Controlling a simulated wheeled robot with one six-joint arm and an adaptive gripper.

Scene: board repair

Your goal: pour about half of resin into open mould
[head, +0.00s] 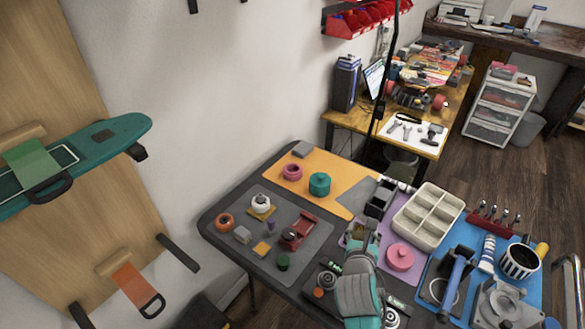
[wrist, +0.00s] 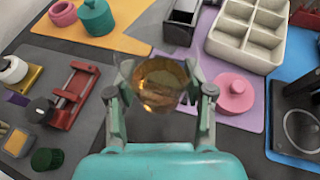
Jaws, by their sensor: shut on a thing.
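My gripper (wrist: 158,75) is shut on a clear, round cup of amber resin (wrist: 160,88), with one finger on each side. The wrist view looks down on the amber liquid, and the cup is held over the grey table. In the head view my own arm hides most of the grip and the cup. A dark, open-topped rectangular box (wrist: 181,24) lies just beyond the cup; it also shows in the head view (head: 380,199). I cannot tell for certain whether this box is the open mould.
A cream compartment tray (wrist: 247,36) and a pink lidded round pot (wrist: 233,92) are right of the cup. A red clamp-like tool (wrist: 72,98) and a dark green round piece (wrist: 47,158) are left. A teal pot (wrist: 97,17) stands on the orange mat (wrist: 130,42).

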